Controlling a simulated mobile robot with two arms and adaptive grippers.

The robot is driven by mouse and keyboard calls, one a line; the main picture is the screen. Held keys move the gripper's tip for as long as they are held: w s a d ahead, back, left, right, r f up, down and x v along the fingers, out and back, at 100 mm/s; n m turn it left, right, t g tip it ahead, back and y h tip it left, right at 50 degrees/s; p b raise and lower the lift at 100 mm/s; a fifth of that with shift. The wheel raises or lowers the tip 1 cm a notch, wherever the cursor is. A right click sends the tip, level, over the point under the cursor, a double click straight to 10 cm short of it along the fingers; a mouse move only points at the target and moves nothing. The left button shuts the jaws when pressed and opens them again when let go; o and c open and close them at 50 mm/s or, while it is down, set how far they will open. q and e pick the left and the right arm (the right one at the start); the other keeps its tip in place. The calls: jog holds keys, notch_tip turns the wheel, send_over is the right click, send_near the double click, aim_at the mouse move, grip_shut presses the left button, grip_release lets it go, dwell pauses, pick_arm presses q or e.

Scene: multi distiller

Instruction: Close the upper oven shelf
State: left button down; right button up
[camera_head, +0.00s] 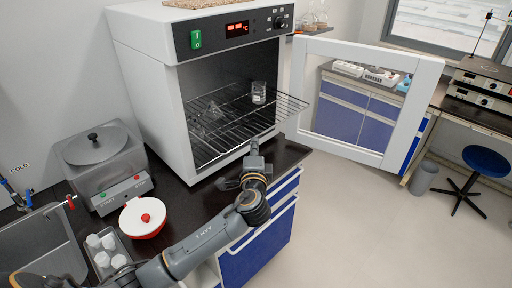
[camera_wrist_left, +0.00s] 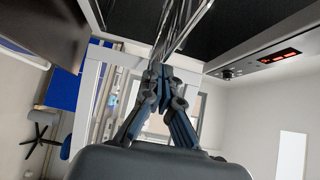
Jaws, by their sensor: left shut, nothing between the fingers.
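The oven (camera_head: 165,75) is a white box with its glass-paned door (camera_head: 420,105) swung wide open to the right. Its wire shelf (camera_head: 286,103) sticks out past the oven's front opening. A clear beaker (camera_head: 259,93) stands on the shelf, and a fainter glass piece (camera_head: 211,112) shows further left. More wires show below, but I cannot tell clearly where a lower shelf begins. My left gripper (camera_head: 254,146) is shut and empty, at the shelf's front edge. In the left wrist view its fingertips (camera_wrist_left: 160,72) meet just below the shelf's wires (camera_wrist_left: 178,28); contact is unclear. My right gripper is out of view.
The dark counter (camera_head: 185,195) holds a grey water bath (camera_head: 100,160), a red-and-white lidded dish (camera_head: 142,218) and a tray of white containers (camera_head: 105,250) beside the sink (camera_head: 40,245). Open floor lies to the right, with a blue stool (camera_head: 485,161) and a bin (camera_head: 424,177).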

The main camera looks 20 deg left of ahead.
aim_at(214, 120)
pick_arm(q)
jog(key=w+a, duration=0.2)
jog(key=a, duration=0.3)
jog(key=w+a+b, duration=0.1)
jog(key=a, duration=0.4)
jog(key=w+a+b, duration=0.1)
jog(key=w+a, duration=0.1)
jog(key=a, duration=0.4)
jog(key=shift+w, duration=0.35)
jog(key=shift+w+a, duration=0.25)
jog(key=shift+a, duration=0.5)
jog(key=shift+r, duration=0.2)
jog(key=shift+a, duration=0.1)
